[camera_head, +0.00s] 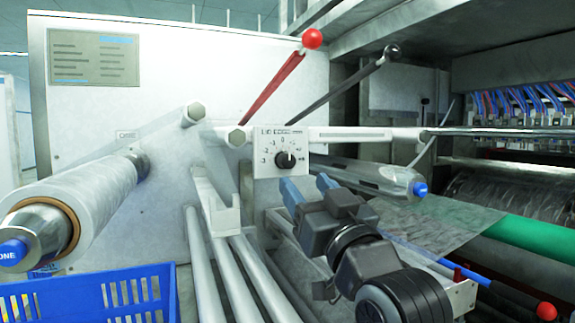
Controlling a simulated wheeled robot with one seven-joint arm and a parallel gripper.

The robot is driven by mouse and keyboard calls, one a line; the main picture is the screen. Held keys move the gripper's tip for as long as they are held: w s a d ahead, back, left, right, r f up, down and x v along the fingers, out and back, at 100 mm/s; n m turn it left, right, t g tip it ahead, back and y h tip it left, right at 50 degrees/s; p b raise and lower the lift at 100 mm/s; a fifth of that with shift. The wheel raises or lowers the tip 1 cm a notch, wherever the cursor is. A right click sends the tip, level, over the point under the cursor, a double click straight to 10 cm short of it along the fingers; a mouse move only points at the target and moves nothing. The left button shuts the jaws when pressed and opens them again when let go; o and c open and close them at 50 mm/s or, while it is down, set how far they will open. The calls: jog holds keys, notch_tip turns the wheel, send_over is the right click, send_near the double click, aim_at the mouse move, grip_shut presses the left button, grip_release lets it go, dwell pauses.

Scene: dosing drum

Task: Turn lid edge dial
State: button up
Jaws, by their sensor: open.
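The lid edge dial is a round black knob (285,160) on a white square plate (280,151) in the middle of the head view. The plate has a printed heading and a scale with 0 at the top and minus numbers at the left. The knob's exact setting is too small to read surely. My gripper (308,184) has two blue fingers, apart and empty. It is below and to the right of the knob, pointing up toward the plate, and no contact with the knob shows. It hides part of the rollers behind it.
A red-knobbed lever (287,76) and a black-knobbed lever (345,88) rise above the dial. A film roll (88,205) and blue crate (90,300) are at the left. Pale bars (240,270) run below the plate. A green roller (525,238) is at the right.

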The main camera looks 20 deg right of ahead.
aim_at(289, 165)
jog(key=p+x, duration=0.1)
jog(key=x, duration=0.4)
jog(key=shift+r+p, duration=0.2)
jog(key=shift+p, duration=0.1)
jog(key=shift+x, duration=0.8)
jog(key=shift+f, duration=0.15)
jog(key=shift+c, duration=0.2)
jog(key=c, duration=1)
